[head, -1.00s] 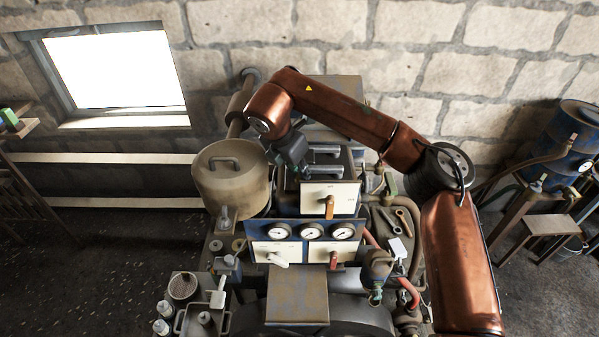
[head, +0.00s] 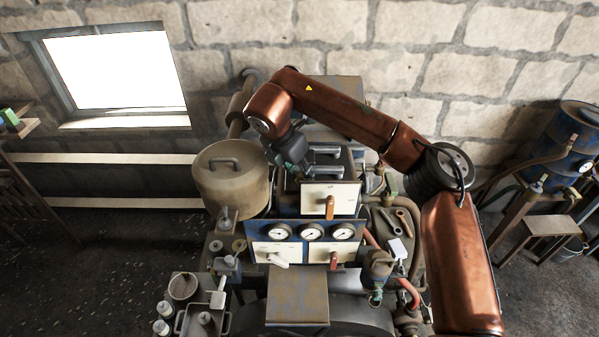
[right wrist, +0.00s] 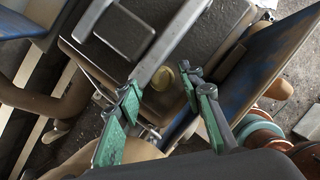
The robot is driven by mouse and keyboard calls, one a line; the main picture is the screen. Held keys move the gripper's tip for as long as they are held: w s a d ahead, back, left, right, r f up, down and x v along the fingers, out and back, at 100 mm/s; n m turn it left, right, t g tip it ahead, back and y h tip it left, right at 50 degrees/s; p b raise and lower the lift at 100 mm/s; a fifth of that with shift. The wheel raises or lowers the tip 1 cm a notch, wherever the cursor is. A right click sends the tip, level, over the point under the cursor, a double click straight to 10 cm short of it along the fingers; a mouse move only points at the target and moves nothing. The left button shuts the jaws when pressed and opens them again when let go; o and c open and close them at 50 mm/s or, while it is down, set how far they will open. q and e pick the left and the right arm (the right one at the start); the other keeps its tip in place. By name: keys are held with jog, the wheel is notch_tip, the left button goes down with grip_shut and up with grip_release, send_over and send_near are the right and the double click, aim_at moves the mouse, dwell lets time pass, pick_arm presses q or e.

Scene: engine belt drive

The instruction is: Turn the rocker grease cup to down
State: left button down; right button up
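My right gripper (head: 294,158) reaches in from above to the left side of the dark rocker box on the engine. In the right wrist view its two green-padded fingers (right wrist: 162,84) stand apart. A small, pale yellowish round piece (right wrist: 161,78) shows between the fingertips, against the dark box (right wrist: 130,35); it may be the rocker grease cup, but its setting cannot be read. I cannot tell whether the fingers touch it. In the head view this piece is hidden by the gripper. My left gripper is not in view.
A tan lidded tank (head: 230,180) stands close left of my right gripper. A white plate with an orange-brown lever (head: 330,206) is in front of the box. Below are a gauge panel (head: 270,231), a white lever (head: 278,260) and a red lever (head: 333,260).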

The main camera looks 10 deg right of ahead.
jog(key=v, duration=1.2)
jog(key=d+f+n+y+p, duration=0.4)
jog(key=d+n+y+p, duration=0.2)
jog(key=n+p, duration=1.1)
jog(key=shift+n+t, duration=0.3)
jog(key=shift+n, duration=0.2)
jog(key=shift+w+p+x, duration=0.15)
jog(key=shift+p+x, duration=0.25)
jog(key=shift+x, duration=1.6)
jog(key=shift+w+p+x, duration=0.1)
jog(key=shift+p+x, duration=0.25)
jog(key=shift+x, duration=1.65)
jog(key=shift+d, duration=0.1)
jog(key=shift+c, duration=0.4)
jog(key=shift+r, duration=0.1)
grip_shut()
